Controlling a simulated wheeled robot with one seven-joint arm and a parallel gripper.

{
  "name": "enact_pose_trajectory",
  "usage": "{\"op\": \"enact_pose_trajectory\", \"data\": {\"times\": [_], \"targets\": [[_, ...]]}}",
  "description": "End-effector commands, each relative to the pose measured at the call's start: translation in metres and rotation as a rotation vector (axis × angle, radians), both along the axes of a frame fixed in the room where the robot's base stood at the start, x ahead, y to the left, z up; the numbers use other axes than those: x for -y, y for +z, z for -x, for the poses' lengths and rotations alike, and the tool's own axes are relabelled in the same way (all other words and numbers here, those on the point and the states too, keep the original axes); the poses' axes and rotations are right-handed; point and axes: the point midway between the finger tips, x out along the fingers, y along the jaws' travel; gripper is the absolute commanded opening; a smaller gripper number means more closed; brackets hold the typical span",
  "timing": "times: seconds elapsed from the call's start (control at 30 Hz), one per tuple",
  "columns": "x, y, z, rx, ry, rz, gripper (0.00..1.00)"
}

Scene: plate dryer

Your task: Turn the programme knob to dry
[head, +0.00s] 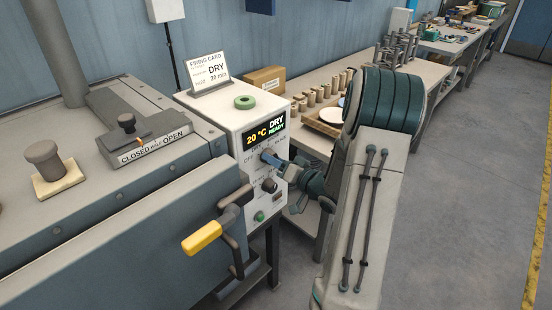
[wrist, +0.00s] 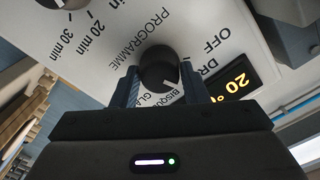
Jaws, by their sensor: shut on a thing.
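The programme knob (wrist: 158,66) is black and round on the white control panel, with OFF, DRY, BISQUE and GLAZE printed around it. My gripper (wrist: 160,80) is shut on it, one blue-grey finger on each side. A pale line on the knob shows low on its face; I cannot tell for certain which word it points to. In the head view my gripper (head: 272,160) reaches the panel from the right and hides the knob. The display (head: 264,133) above reads 20 °C, DRY, READY.
A second dark knob (head: 269,186) and a green button (head: 260,216) sit below on the control box (head: 237,117). A yellow-handled latch (head: 203,237) sticks out at left. A workbench (head: 433,72) stands behind my arm.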

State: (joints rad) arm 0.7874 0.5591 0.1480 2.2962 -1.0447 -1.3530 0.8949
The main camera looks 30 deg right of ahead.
Motion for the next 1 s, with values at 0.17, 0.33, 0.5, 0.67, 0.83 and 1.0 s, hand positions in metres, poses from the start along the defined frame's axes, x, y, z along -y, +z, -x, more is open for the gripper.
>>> {"op": "enact_pose_trajectory", "data": {"times": [0.17,0.33,0.5,0.67,0.83,1.0], "targets": [[0.000,0.000,0.000,-0.004,-0.001,-0.013,0.17],[0.000,0.000,0.000,-0.005,-0.001,-0.013,0.17],[0.000,0.000,0.000,-0.005,-0.001,-0.013,0.51],[0.000,0.000,0.000,-0.005,-0.001,-0.012,0.62],[0.001,0.000,0.001,-0.005,-0.001,-0.012,0.62],[0.006,-0.001,0.015,-0.006,-0.004,-0.011,0.62]]}}
